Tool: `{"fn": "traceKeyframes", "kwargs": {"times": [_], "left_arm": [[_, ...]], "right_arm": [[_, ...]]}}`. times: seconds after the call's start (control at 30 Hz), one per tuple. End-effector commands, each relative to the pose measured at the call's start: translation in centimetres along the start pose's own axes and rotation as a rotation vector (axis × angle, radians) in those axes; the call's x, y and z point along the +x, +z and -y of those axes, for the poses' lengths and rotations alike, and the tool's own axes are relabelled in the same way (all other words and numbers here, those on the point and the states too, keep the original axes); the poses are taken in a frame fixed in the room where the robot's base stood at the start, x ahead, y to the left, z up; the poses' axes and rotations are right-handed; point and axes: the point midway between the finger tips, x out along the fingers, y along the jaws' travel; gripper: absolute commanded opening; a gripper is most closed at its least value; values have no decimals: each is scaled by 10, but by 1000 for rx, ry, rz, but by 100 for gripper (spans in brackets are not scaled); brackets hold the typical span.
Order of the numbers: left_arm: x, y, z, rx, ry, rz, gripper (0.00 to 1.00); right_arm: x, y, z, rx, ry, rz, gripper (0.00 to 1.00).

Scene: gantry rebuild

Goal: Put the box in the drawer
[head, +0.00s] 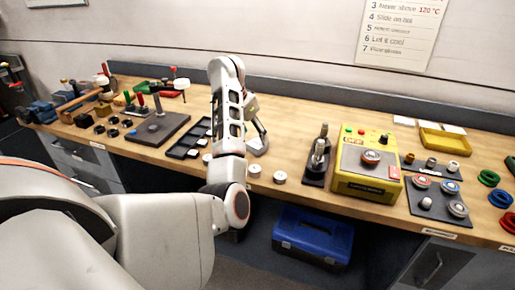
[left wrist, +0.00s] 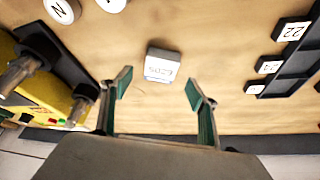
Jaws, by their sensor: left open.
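A small pale box (left wrist: 161,65) with a printed number label lies on the wooden bench in the left wrist view. I cannot make it out in the head view, where my arm may hide it. My left gripper (left wrist: 158,85) is open and empty above the bench, its fingertips apart on either side of the line to the box, not closed on it. In the head view the left gripper (head: 256,140) is over the bench's middle. Drawer fronts (head: 82,157) with handles show below the bench at left, and another front (head: 435,264) at lower right; they look shut. My right gripper is out of view.
A black compartment tray (head: 190,141) lies left of the gripper. White discs (head: 280,177) lie near the front edge. A black stand (head: 317,165) and yellow machine (head: 367,165) stand to the right. A blue toolbox (head: 313,236) sits below the bench.

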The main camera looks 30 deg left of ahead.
Motion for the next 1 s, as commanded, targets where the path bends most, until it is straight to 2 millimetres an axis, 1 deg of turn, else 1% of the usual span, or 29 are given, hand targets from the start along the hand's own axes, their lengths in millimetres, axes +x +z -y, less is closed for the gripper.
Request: {"fn": "traceKeyframes", "kwargs": {"times": [0.2, 0.3, 0.43, 0.63, 0.67, 0.7, 0.77, 0.8, 0.83, 0.87, 0.9, 1.0], "left_arm": [[31, 2, 1, 2, -2, 4, 60], [43, 2, 1, 3, -3, 3, 60], [50, 1, 1, 2, -3, 2, 60], [49, 1, 1, 2, -3, 1, 60], [49, 1, 1, 2, -3, 1, 55], [49, 1, 1, 2, -4, 1, 44], [49, 1, 1, 2, -4, 1, 29], [49, 1, 1, 2, -4, 1, 18], [49, 1, 1, 2, -4, 1, 16], [49, 1, 1, 2, -4, 1, 16], [49, 1, 1, 2, -4, 1, 12], [49, 1, 1, 2, -4, 1, 12]], "right_arm": [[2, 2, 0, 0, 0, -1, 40], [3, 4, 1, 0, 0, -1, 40], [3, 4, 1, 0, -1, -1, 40], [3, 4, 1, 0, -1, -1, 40], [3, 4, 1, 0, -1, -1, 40], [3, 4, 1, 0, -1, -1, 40], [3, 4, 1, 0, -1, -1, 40], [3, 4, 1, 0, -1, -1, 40], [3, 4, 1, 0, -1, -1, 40], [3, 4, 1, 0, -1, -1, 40], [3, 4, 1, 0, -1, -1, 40], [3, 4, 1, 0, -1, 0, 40]]}}
